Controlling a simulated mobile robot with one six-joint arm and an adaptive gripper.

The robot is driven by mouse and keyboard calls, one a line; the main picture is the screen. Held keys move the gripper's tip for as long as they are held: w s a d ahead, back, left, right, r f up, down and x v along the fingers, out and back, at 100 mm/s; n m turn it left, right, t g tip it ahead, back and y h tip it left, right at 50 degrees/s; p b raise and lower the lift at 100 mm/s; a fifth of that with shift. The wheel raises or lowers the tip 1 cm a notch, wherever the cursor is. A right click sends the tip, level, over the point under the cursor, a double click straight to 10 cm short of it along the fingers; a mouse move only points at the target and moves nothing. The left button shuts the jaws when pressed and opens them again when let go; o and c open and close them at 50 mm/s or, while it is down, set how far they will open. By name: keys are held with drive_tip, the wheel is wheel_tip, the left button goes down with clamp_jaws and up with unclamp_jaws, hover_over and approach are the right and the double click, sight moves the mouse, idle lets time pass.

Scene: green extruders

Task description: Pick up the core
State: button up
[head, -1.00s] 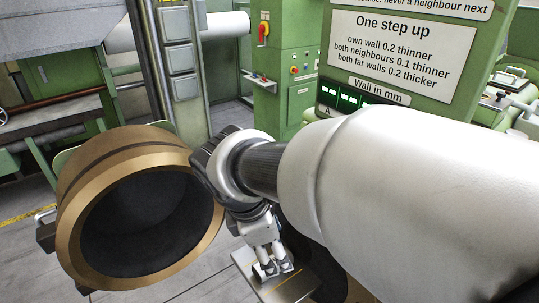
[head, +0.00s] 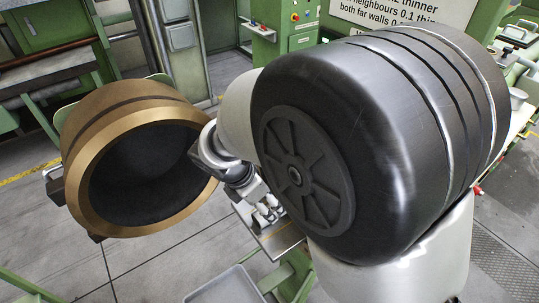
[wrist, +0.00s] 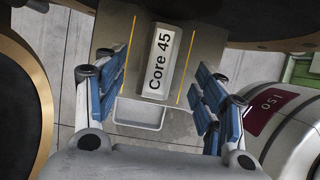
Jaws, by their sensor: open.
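A pale block marked "Core 45" (wrist: 158,62) shows in the wrist view, on a grey-brown plate (wrist: 205,50) between two yellow lines. No other core shows. My gripper (wrist: 163,92) is open and empty, its blue-padded fingers wide apart to the left and right of the block's near end. I cannot tell its height above the plate. In the head view my gripper (head: 265,212) is small and partly behind my arm, over the plate (head: 279,240); the block cannot be made out there.
A large bronze ring with a dark hollow (head: 84,190) stands close left of my gripper; its rim also shows in the wrist view (wrist: 38,75). Another dark, bronze-edged round part (wrist: 285,44) lies beyond the plate. A grey tray (head: 222,287) is in front. Green machines stand behind.

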sight(270, 209)
drive_tip(key=shift+a+b+x, duration=0.15)
drive_tip(key=shift+b+x, duration=0.1)
drive_tip(key=shift+x, duration=1.15)
drive_tip(key=shift+a+b+x, duration=0.1)
drive_tip(key=shift+b+x, duration=0.15)
drive_tip(key=shift+x, duration=1.15)
drive_tip(key=shift+s+f, duration=0.1)
drive_tip(key=shift+s, duration=0.05)
drive_tip(key=c, duration=1.4)
drive_tip(key=shift+c, duration=0.2)
